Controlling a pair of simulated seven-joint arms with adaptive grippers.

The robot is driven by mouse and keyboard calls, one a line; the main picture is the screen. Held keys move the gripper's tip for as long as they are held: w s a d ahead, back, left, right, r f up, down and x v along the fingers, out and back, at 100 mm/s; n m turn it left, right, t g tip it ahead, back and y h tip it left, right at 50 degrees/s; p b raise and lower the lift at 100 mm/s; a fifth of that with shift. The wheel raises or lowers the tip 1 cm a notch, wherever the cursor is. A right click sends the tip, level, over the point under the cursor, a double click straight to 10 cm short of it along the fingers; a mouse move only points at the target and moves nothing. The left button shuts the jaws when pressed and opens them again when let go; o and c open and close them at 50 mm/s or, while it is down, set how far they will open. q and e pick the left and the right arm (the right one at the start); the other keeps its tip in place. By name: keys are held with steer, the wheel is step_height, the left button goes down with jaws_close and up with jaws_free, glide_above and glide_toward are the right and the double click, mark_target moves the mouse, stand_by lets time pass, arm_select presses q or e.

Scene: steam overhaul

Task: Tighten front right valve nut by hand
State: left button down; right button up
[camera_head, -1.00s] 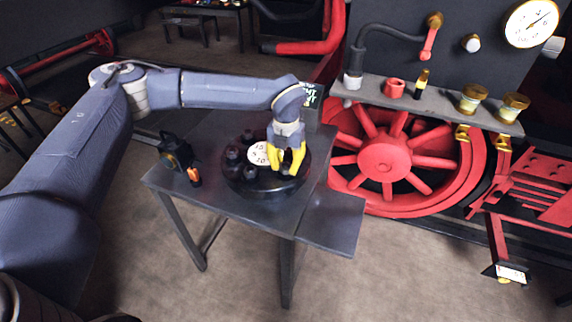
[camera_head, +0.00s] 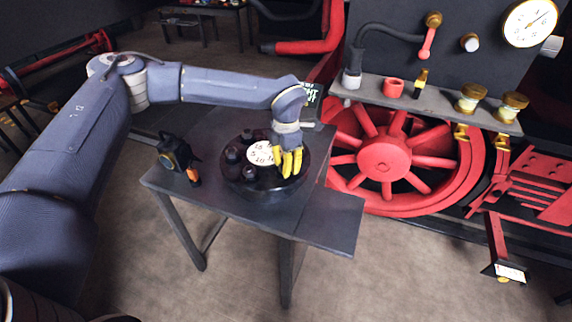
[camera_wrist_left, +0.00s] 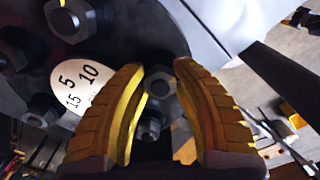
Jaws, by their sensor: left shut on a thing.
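The round black valve body (camera_head: 240,186) sits on the dark table, with several dark hex nuts on studs and a white numbered dial (camera_head: 262,153). My left gripper (camera_head: 289,168), with yellow fingers, points down over the right side of the valve body. In the left wrist view its fingers (camera_wrist_left: 160,75) are shut on a dark hex nut (camera_wrist_left: 160,84), one finger on each side. A stud (camera_wrist_left: 150,126) shows below that nut. Other nuts (camera_wrist_left: 70,18) and the dial (camera_wrist_left: 80,84) lie left of the fingers. My right gripper is not in view.
The dark table (camera_head: 313,226) has a black and orange device (camera_head: 176,155) at its left and a dark box with a lit display (camera_head: 309,98) at the back. A red spoked wheel (camera_head: 384,157) stands behind, below a shelf with cups and fittings. The table's front right is clear.

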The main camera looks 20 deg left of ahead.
arm_select(q)
steer(key=shift+m, duration=1.2)
steer(key=shift+d+r, duration=0.15)
steer(key=c, duration=1)
jaws_free()
step_height(320, 180, up, 12)
steer(key=shift+f, duration=0.1)
steer(key=shift+f, duration=0.1)
